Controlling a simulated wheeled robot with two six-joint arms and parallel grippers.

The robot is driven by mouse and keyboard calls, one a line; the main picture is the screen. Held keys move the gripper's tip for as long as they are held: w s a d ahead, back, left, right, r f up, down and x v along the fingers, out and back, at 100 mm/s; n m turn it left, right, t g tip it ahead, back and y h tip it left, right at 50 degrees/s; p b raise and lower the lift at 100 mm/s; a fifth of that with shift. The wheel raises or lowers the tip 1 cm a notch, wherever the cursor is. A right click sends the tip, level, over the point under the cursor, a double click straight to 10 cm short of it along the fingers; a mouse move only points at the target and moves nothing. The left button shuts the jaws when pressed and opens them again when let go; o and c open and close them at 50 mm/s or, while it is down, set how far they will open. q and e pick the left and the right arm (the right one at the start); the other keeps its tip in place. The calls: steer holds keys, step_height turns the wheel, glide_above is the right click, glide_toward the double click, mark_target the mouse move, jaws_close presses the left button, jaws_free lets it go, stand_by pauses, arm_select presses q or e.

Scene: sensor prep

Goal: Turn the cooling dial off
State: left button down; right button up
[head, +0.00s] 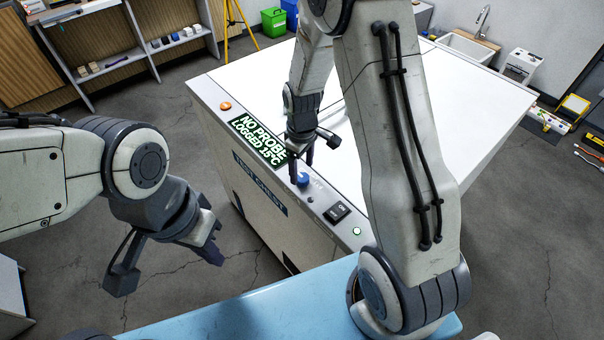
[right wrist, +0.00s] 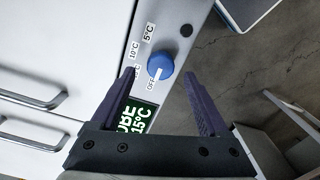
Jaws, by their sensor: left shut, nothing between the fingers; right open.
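The blue cooling dial (head: 303,179) sits on the front rim of the white test chest (head: 215,95). In the right wrist view the dial (right wrist: 160,62) has labels 5°C, 10°C, one partly hidden, and OFF (right wrist: 153,84) around it. A white mark on the dial's lower side appears to face OFF. My right gripper (head: 302,166) is open, pointing down at the dial; its fingers (right wrist: 161,78) show on either side of it, apart from it as far as I can tell. My left gripper (head: 217,254) is shut and empty, left of the chest.
A green display (head: 258,140) reads NO PROBE LOGGED 15°C. An orange button (head: 225,106) and a black ON switch (head: 337,212) share the rim. A blue surface (head: 240,305) lies in front. A shelf (head: 140,50) stands behind left; a sink (head: 468,46) is at the back right.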

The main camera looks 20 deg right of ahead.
mark_target(302, 177)
step_height(302, 177, up, 7)
steer(key=shift+r+b, duration=0.15)
steer(key=shift+b, duration=0.3)
